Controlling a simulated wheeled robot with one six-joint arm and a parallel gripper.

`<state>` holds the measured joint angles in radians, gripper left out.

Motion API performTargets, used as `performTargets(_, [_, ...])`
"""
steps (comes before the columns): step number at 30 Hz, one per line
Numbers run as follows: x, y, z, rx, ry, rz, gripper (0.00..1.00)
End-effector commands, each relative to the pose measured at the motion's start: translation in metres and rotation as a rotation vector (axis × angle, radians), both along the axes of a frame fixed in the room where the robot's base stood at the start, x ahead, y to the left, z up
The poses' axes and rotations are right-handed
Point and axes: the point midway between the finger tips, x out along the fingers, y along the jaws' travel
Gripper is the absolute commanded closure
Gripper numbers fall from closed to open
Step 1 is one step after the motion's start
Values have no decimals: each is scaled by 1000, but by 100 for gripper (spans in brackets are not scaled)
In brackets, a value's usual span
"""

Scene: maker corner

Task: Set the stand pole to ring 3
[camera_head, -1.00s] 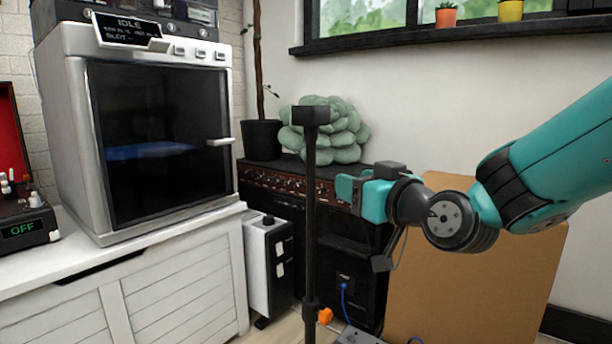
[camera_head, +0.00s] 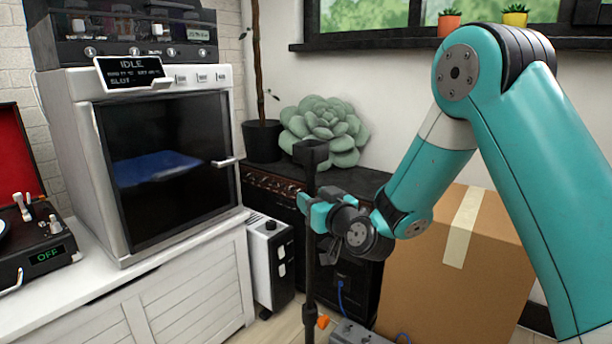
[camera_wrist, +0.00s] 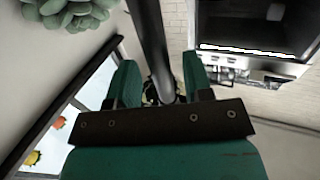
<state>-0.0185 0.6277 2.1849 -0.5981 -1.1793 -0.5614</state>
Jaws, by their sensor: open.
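The stand pole (camera_head: 311,262) is dark, thin and upright, with a dark block (camera_head: 310,153) on top. An orange knob (camera_head: 322,321) sits low on it. My gripper (camera_head: 316,214) is at the upper part of the pole, below the block, with its teal jaws apart. In the wrist view the pole (camera_wrist: 149,38) runs down between the two open fingers of the gripper (camera_wrist: 162,82). I cannot tell whether either finger touches it. No ring marks or numbers can be read on the pole, and its foot is out of view.
A black amplifier cabinet (camera_head: 270,183) and a cardboard box (camera_head: 425,285) stand behind the pole and arm. A white heater (camera_head: 270,262) and a white bench (camera_head: 190,290) with an oven (camera_head: 110,240) are to the left. A grey box (camera_head: 352,333) lies on the floor near the pole.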

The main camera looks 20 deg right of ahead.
Motion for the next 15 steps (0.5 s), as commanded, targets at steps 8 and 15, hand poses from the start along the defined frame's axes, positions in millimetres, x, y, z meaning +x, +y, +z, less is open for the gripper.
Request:
performTargets(8, [28,7,4,0,1,1,54])
performTargets(15, [35,8,0,-1,1,0,54])
